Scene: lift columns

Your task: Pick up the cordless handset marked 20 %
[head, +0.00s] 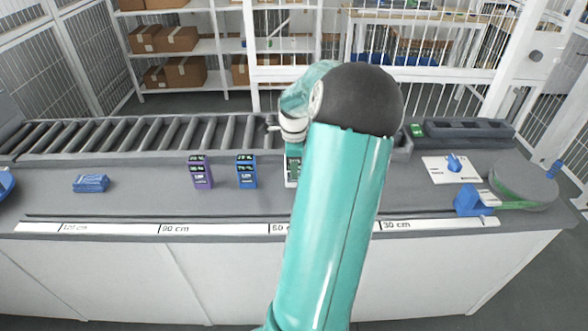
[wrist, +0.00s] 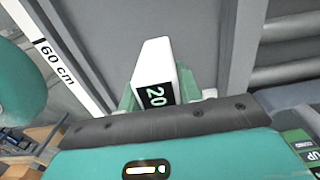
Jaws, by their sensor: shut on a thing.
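A white handset (wrist: 155,62) with a dark display reading 20 shows in the wrist view, between the green fingers of my gripper (wrist: 159,93). The gripper is shut on it. In the head view a white-edged handset with a dark and green face (head: 291,170) shows beside my teal arm, which hides part of it and most of the gripper. I cannot tell whether the handset is clear of the counter. A purple handset (head: 202,172) and a blue handset (head: 246,171) stand upright to its left, their small displays unreadable here.
A roller conveyor (head: 130,136) runs along the back of the counter. A ruler strip (head: 120,228) lines the front edge. A blue bundle (head: 91,183) lies at left. A white card (head: 450,170), a blue tool (head: 472,201) and a round green-grey base (head: 523,186) lie at right.

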